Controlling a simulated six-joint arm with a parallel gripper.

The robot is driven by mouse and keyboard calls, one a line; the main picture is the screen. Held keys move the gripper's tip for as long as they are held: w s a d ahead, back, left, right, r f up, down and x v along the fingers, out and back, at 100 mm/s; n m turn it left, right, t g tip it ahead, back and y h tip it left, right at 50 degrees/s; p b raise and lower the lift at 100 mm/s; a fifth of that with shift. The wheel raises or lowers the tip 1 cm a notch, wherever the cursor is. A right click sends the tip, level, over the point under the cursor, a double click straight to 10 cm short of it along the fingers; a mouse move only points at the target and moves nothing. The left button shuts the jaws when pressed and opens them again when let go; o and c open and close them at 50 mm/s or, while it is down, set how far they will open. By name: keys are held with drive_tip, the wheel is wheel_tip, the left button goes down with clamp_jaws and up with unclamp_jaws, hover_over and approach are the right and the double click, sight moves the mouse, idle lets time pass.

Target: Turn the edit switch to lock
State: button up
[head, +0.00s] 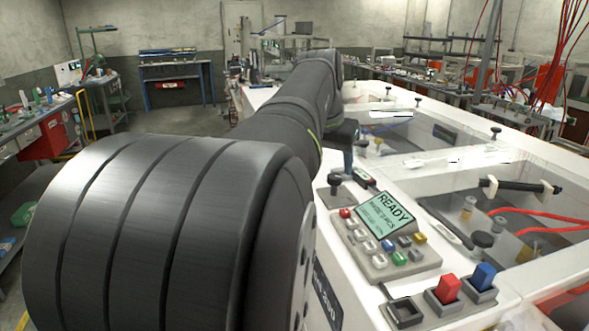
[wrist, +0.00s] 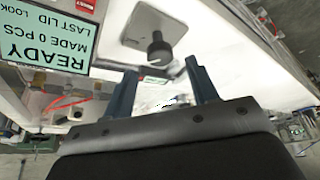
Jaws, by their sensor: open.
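The likely edit switch is a black knob (wrist: 158,50) on a grey plate (wrist: 140,22) set in the white machine top. In the head view a black knob (head: 335,181) stands left of the READY panel. No lock marking on it can be read. My gripper (wrist: 161,67) has two blue fingers, open, with the knob close to the gap between their tips. I cannot tell whether they touch it. In the head view my gripper (head: 346,152) points down just behind the knob, and my arm hides part of it.
The control panel with the READY display (head: 388,213) and several coloured buttons stands right of the knob. Red (head: 447,288) and blue (head: 484,275) switches are in front. Recessed glass bays lie further right.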

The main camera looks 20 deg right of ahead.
sight(335, 176)
drive_tip(key=shift+x, duration=1.9)
drive_tip(key=c, duration=1)
